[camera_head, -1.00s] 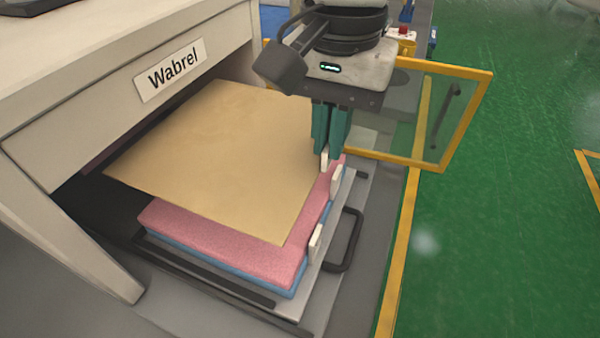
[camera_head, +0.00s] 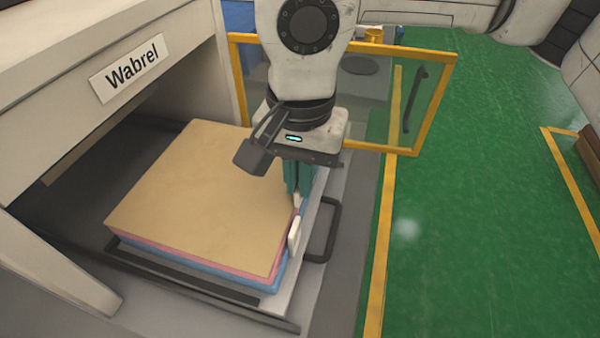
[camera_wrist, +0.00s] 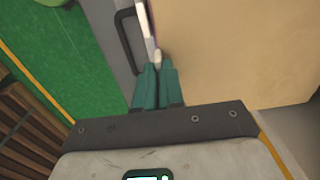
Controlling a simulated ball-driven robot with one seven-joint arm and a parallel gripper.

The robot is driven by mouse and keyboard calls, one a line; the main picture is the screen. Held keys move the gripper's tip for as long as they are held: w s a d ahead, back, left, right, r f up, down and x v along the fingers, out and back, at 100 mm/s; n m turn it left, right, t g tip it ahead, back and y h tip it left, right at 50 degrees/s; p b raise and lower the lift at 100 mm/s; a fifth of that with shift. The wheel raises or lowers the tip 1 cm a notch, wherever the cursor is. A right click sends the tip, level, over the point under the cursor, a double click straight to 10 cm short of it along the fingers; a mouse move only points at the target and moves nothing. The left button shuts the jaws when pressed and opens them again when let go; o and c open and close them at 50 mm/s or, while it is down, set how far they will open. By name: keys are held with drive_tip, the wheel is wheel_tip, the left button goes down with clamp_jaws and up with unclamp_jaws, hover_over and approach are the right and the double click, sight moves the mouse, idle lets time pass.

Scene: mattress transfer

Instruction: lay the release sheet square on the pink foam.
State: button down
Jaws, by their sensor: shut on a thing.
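The tan release sheet (camera_head: 195,190) lies flat over the pink foam (camera_head: 230,270), covering nearly all of its top. A thin pink band shows along the front and right sides, and the edges look roughly parallel; the far edges of the foam are hidden. My gripper (camera_head: 296,200) is at the sheet's right edge, fingers pointing down and shut on that edge. In the wrist view, the closed green fingers (camera_wrist: 158,70) meet the edge of the sheet (camera_wrist: 235,50); the exact pinch is hard to see.
Blue foam (camera_head: 265,288) lies under the pink, on a grey tray (camera_head: 283,301). A white upright tab (camera_head: 294,236) stands at the right side, with a black handle (camera_head: 330,232) beyond. The Wabrel housing (camera_head: 60,120) overhangs at left. A yellow-framed panel (camera_head: 432,105) stands behind.

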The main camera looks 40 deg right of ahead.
drive_tip(key=shift+f, duration=0.15)
drive_tip(key=c, duration=1.3)
unclamp_jaws()
drive_tip(key=shift+o, duration=0.2)
drive_tip(key=shift+r, duration=0.2)
wheel_tip(320, 180, up, 12)
drive_tip(key=p, duration=0.1)
